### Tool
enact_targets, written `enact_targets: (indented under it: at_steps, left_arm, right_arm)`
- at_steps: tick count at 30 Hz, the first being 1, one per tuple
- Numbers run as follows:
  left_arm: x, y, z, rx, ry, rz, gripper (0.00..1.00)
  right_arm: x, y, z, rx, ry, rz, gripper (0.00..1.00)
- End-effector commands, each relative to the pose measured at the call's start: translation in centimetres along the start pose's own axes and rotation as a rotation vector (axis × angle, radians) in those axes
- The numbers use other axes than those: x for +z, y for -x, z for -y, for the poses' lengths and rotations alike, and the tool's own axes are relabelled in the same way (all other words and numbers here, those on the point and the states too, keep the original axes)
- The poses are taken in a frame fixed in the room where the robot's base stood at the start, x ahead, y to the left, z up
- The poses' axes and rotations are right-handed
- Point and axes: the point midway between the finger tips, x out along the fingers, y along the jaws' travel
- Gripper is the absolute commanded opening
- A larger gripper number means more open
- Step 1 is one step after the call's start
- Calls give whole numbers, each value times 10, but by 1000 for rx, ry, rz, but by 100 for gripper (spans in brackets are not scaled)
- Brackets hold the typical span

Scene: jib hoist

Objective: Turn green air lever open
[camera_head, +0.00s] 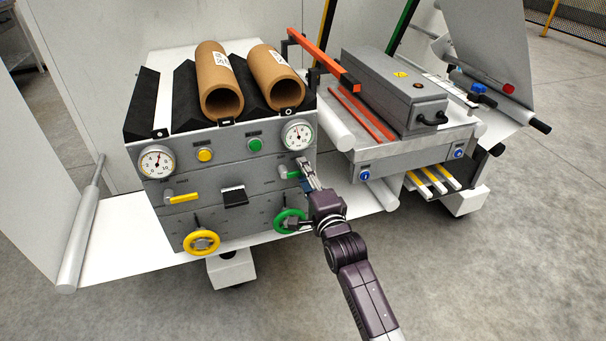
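The green air lever (291,175) is on the right part of the grey control panel's front, below the right gauge. It looks roughly horizontal, and its right end is partly hidden by my gripper. My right gripper (305,170) is at the lever's right end, with its fingers pointing up toward the panel. I cannot tell whether the fingers touch the lever or how far apart they are. My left gripper is not in view.
A yellow lever (183,197) sits on the panel's left. Below are a yellow handwheel (201,242) and a green handwheel (288,220), the latter close to my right wrist. Two cardboard tubes (218,80) (273,75) lie on top. A grey box (395,90) stands right.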

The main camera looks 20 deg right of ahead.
Motion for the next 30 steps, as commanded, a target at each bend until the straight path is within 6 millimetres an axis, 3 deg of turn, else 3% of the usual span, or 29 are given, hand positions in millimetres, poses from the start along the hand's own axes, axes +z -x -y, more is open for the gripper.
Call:
enact_targets:
  at_steps: [11,19,30]
  left_arm:
    - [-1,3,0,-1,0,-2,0]
    - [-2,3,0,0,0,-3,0]
    - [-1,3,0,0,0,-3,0]
  right_arm:
    - [0,-5,0,1,0,0,28]
    - [0,-5,0,1,0,0,0]
    - [0,-5,-1,2,-1,0,0]
